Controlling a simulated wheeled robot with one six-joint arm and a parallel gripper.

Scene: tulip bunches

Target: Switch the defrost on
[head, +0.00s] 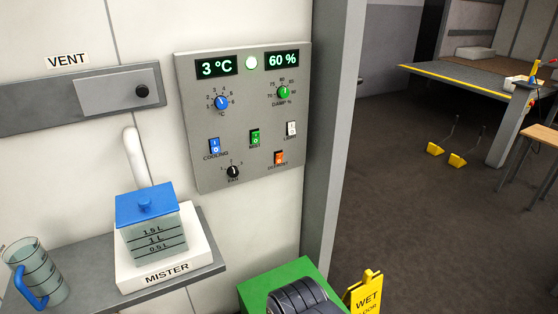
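The grey control panel (196,125) is on the white wall, left of the doorway. The orange defrost switch (279,157) is a small rocker at its lower right, with its label just below it. The switch is too small to tell which way it is tipped. Nothing covers it. My gripper does not show clearly in this view.
Near the defrost switch are the white light switch (291,129), green mist switch (255,138), blue cooling switch (214,146) and black fan knob (233,171). A mister (152,238) and jug (35,272) stand lower left. A green box (257,288) and yellow wet-floor sign (366,293) are below.

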